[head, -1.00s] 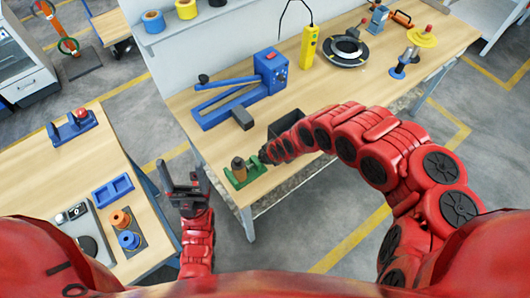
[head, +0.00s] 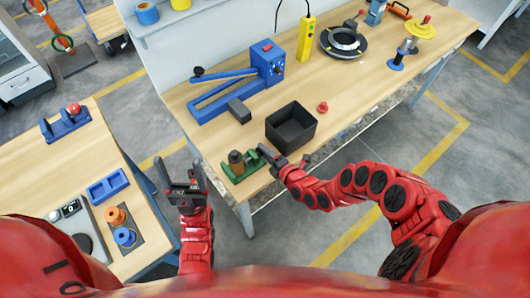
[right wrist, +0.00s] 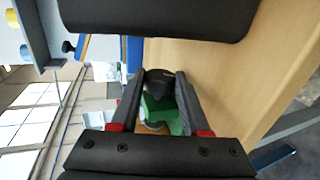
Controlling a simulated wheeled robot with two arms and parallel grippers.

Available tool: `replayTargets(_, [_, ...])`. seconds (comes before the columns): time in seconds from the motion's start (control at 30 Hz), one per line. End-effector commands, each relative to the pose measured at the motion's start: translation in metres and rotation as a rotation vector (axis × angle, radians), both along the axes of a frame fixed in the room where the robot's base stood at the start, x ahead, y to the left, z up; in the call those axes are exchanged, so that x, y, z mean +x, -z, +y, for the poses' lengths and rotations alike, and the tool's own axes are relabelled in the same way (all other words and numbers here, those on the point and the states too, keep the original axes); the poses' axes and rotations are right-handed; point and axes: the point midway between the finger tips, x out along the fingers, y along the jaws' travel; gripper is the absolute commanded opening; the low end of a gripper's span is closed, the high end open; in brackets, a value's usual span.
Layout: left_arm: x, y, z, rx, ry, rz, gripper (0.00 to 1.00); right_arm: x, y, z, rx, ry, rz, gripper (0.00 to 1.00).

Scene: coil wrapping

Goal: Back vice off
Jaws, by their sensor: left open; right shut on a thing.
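The small green vice (head: 243,167) sits near the front edge of the long wooden bench, with a dark brown cylindrical piece (head: 236,158) upright in it. My right gripper (head: 268,158) is at the vice's right end, shut on what looks like its dark handle. In the right wrist view the dark rounded handle (right wrist: 160,80) is between the fingers, with the green vice (right wrist: 158,108) behind it. My left gripper (head: 184,178) is open and empty, pointing up in the gap between the two tables.
A black open bin (head: 290,138) stands just behind my right gripper, with a red knob (head: 323,107) beside it.

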Motion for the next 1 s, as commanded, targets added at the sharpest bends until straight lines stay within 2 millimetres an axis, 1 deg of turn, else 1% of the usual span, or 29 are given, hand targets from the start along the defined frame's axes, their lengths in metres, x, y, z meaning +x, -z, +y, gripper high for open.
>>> replayTargets(0.03, [0.0000,0.0059,0.0000,0.000,0.000,0.000,0.76,-0.0008,0.0042,0.0017,0.013,-0.005,-0.017,0.00])
replayTargets(0.2, [0.0000,0.0122,0.0000,0.000,0.000,0.000,0.76,-0.0010,0.0036,0.0012,0.046,-0.004,-0.062,0.00])
replayTargets(0.77, [0.0000,0.0141,0.0000,0.000,0.000,0.000,0.76,-0.0018,0.0008,0.0021,0.066,-0.007,-0.088,0.00])
replayTargets(0.8, [0.0001,0.0141,0.0000,0.000,0.000,0.000,0.76,-0.0017,0.0008,0.0022,0.066,-0.007,-0.088,0.49])
replayTargets(0.93, [0.0000,0.0141,0.0000,0.000,0.000,0.000,0.76,-0.0015,0.0010,0.0016,0.065,-0.006,-0.088,0.73])
replayTargets(0.97, [0.0000,0.0141,0.0000,0.000,0.000,0.000,0.76,-0.0015,0.0011,0.0013,0.065,-0.006,-0.088,0.76])
replayTargets(1.0, [0.0000,0.0141,0.0000,0.000,0.000,0.000,0.76,-0.0015,0.0014,0.0011,0.065,-0.005,-0.086,0.76])
